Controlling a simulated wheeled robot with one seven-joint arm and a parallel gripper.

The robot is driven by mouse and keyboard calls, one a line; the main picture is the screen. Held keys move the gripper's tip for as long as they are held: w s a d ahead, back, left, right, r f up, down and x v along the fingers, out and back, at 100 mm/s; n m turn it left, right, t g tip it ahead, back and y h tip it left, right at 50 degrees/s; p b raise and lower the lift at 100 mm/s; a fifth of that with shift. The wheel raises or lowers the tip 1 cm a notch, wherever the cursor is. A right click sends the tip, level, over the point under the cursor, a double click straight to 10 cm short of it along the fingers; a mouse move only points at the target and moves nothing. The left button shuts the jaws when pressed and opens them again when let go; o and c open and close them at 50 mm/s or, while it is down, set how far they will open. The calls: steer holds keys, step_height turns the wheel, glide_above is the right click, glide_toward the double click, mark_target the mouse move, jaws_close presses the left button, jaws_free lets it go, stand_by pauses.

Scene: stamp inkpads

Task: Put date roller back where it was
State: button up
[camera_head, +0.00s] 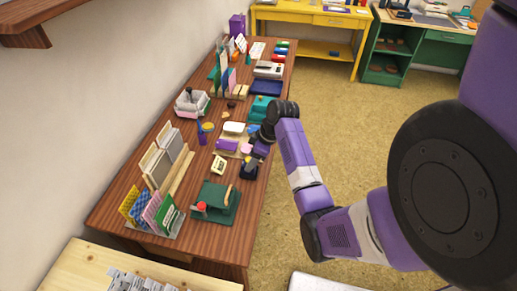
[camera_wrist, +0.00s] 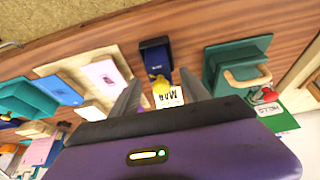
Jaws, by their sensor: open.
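My gripper (camera_wrist: 160,77) is open, its two dark fingers spread wide. In the head view, a yellow block with dark print (camera_head: 219,164), likely the same piece, stands on the brown table (camera_head: 185,213). A dark blue inkpad (camera_wrist: 156,55) lies just beyond the knob in the wrist view.
A green pad with a wooden handle (camera_head: 216,203) and red knob stands near the table's front. A card rack (camera_head: 165,228) is at front left. Several pads and stamps crowd the table beyond my gripper. A bare strip runs along the table's right edge.

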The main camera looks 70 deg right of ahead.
steer(key=v, duration=0.8)
steer(key=shift+r, duration=0.35)
steer(key=shift+s, duration=0.1)
